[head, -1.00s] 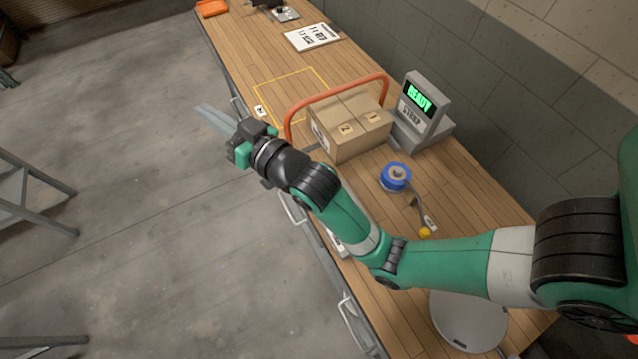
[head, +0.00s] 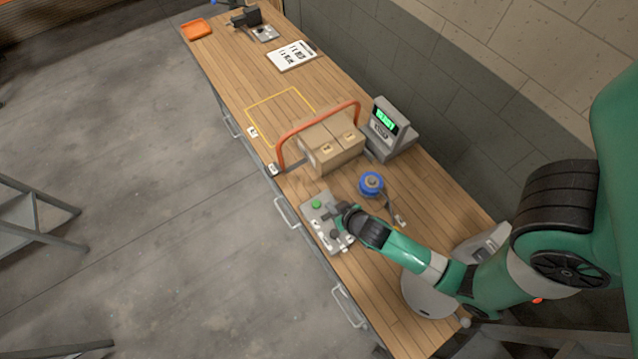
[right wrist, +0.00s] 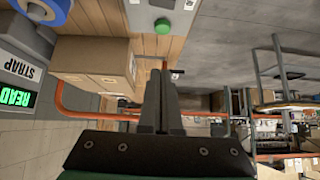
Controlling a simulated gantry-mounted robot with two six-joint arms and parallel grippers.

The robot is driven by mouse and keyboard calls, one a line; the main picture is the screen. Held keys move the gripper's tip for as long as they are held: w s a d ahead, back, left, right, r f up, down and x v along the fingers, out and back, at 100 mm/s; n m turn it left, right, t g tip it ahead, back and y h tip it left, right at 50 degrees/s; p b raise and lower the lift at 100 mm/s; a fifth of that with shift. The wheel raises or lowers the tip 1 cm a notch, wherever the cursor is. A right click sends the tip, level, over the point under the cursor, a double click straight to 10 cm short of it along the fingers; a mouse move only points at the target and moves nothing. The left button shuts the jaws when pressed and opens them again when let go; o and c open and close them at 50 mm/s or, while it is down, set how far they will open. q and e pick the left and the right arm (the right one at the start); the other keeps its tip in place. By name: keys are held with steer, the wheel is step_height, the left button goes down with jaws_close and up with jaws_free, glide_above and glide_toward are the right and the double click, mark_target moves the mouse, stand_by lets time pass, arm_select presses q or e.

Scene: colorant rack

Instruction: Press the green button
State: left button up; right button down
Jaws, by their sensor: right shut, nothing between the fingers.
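The green button (head: 316,204) sits on a light grey control panel (head: 322,232) near the table's front edge. My right gripper (head: 338,213) is over the right part of the panel, a little right of the button, and seems apart from it. In the right wrist view the green button (right wrist: 163,25) shows just past the fingertips (right wrist: 162,68). The two fingers lie together, shut and empty. My wrist hides part of the panel. My left gripper is not in view.
An orange strap arch (head: 283,150) stands around cardboard boxes (head: 322,160) behind the panel. A grey display unit (head: 392,150) shows green READY text. A blue tape roll (head: 371,184) is right of the panel. A yellow outlined area (head: 280,112) on the table is clear.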

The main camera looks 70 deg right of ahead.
steer(key=shift+w+f, duration=0.1)
steer(key=b, duration=0.2)
glide_toward(314, 201)
steer(key=shift+w+d, duration=1.15)
steer(key=shift+w, duration=0.1)
step_height(314, 201, down, 4)
steer(key=shift+w+d+r+b, duration=0.1)
steer(key=shift+w+r+b, duration=0.1)
steer(key=shift+b, duration=0.4)
steer(key=shift+f, duration=0.35)
